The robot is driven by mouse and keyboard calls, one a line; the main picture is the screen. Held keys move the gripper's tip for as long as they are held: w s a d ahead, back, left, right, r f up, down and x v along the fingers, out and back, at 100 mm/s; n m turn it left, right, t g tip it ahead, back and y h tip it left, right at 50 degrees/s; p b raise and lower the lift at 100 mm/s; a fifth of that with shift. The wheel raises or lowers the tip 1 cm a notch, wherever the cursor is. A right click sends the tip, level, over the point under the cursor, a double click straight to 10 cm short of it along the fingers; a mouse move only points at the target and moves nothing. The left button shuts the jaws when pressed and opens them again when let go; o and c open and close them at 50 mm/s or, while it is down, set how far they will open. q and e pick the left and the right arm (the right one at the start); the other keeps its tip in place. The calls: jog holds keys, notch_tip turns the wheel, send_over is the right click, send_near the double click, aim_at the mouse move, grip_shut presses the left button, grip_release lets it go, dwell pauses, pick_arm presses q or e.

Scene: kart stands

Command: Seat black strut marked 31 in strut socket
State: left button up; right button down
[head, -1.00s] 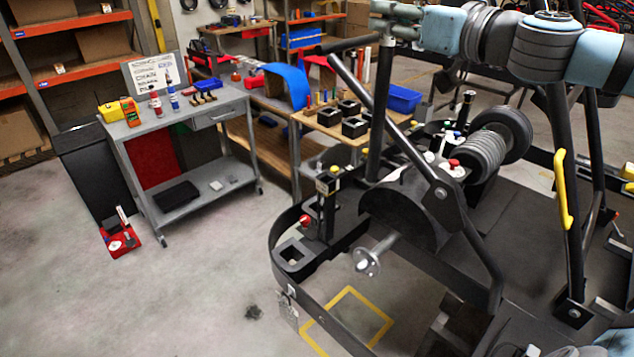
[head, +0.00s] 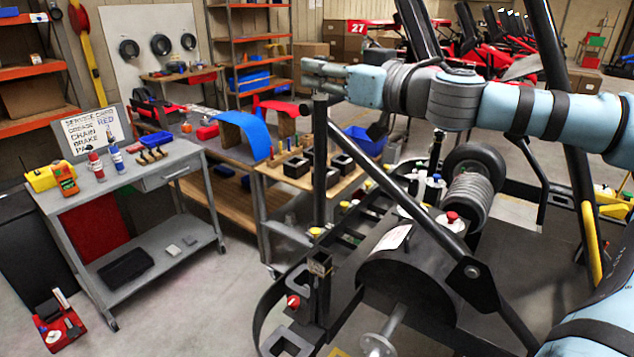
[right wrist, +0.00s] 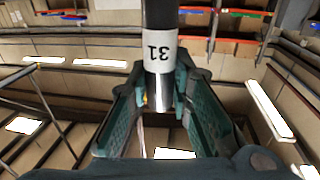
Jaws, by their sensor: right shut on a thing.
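The black strut marked 31 (head: 320,165) hangs upright below my right gripper (head: 318,76). In the right wrist view the strut (right wrist: 159,14) carries a white band reading 31, and its silver end lies between the fingers of my right gripper (right wrist: 160,110), which are shut on it. My left gripper is not in view.
A diagonal black tube (head: 405,196) of the kart runs close to the strut's right. A red knob (head: 293,301) sits beside the socket. A wooden table (head: 262,168) with black blocks stands behind. A grey cart (head: 130,196) stands left. Bare floor lies between cart and kart.

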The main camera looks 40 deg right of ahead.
jog(key=b, duration=0.3)
send_over(325, 164)
notch_tip(325, 164, down, 7)
jog(key=shift+s+r, duration=0.1)
jog(key=shift+r, duration=0.1)
jog(key=f+b, duration=0.2)
jog(key=f, duration=0.1)
jog(key=w+f+b, duration=0.1)
jog(key=f+b, duration=0.1)
jog(key=shift+w+d+f, duration=0.1)
jog(key=shift+w+f, duration=0.05)
jog(key=shift+f, duration=0.4)
jog(key=f+b, duration=0.4)
jog(key=shift+s+f, duration=0.1)
jog(key=shift+s, duration=0.2)
jog(key=shift+r, duration=0.2)
jog(key=shift+w+f, duration=0.1)
jog(key=c, duration=1.7)
grip_release()
